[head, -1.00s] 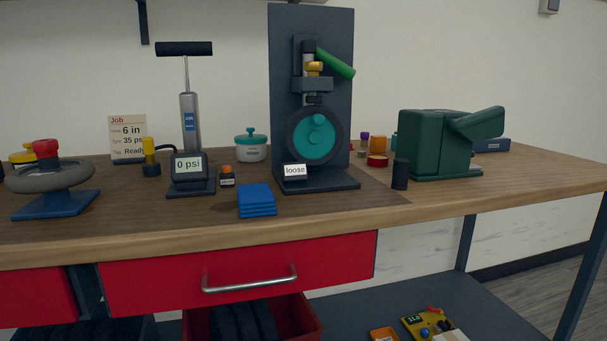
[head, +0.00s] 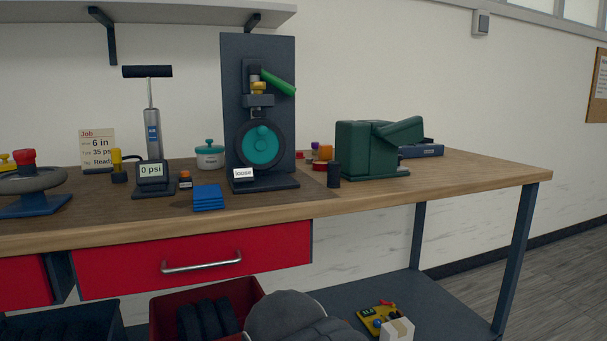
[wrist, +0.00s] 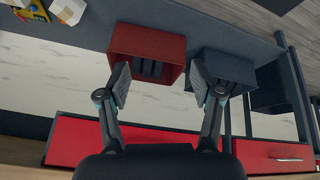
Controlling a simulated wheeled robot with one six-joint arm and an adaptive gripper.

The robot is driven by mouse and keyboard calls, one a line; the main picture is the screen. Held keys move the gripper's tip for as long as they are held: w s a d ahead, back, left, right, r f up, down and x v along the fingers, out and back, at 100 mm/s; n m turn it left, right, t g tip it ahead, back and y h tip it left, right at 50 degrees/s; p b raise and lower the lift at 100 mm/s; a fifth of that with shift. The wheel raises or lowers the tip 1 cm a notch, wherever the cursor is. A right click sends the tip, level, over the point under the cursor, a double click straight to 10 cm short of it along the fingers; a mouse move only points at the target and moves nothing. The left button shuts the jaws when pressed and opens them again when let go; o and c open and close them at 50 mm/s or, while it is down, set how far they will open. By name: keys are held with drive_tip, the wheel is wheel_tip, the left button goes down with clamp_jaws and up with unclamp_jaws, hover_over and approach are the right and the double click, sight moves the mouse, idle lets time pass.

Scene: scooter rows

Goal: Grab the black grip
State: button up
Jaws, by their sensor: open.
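A small black cylindrical grip (head: 334,174) stands upright on the workbench (head: 440,186), just left of a dark green machine. The hand pump also has a black crossbar handle (head: 147,71) on top. My gripper (wrist: 160,82) shows in the wrist view with its two fingers spread and nothing between them. It faces a red bin and is well away from the black grip, which is out of the wrist view. In the head view a grey rounded part of my arm shows at the bottom.
The green machine (head: 365,150) stands right of the grip. The wheel stand (head: 286,82) with a green lever and several small jars are to its left. A red bin (head: 170,301) sits below the red drawer (head: 190,260). The bench's right end is clear.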

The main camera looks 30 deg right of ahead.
drive_tip(key=w+d+r+n+h, duration=0.3)
drive_tip(key=w+d+r+n, duration=0.1)
drive_tip(key=w+r, duration=0.3)
drive_tip(key=w+d+r+n+g+h, duration=0.1)
drive_tip(key=w+d+r+n+h, duration=0.2)
drive_tip(key=w+d+r, duration=0.3)
drive_tip(key=w+d+r+n+g+h, duration=0.1)
drive_tip(key=w+d+r+n+h, duration=0.1)
drive_tip(key=w+d+r+n, duration=0.4)
drive_tip(key=shift+w+r+h+b, duration=0.2)
drive_tip(key=shift+w+r, duration=0.25)
drive_tip(key=shift+r, duration=0.2)
drive_tip(key=shift+w+r+h+b, duration=0.2)
drive_tip(key=shift+w+r, duration=0.25)
drive_tip(key=shift+r, duration=0.2)
drive_tip(key=n+g+h, duration=0.3)
drive_tip(key=n+h, duration=0.1)
approach(329, 163)
drive_tip(key=x, duration=0.2)
drive_tip(key=s+b+x, duration=0.1)
drive_tip(key=x, duration=0.2)
drive_tip(key=shift+f+b, duration=0.1)
drive_tip(key=shift+b, duration=0.2)
drive_tip(key=shift+w+b+x, duration=0.2)
drive_tip(key=shift+b+x, duration=0.05)
drive_tip(key=shift+x, duration=1.15)
drive_tip(key=shift+w+b+x, duration=0.2)
drive_tip(key=shift+x, duration=1.15)
drive_tip(key=c, duration=1.2)
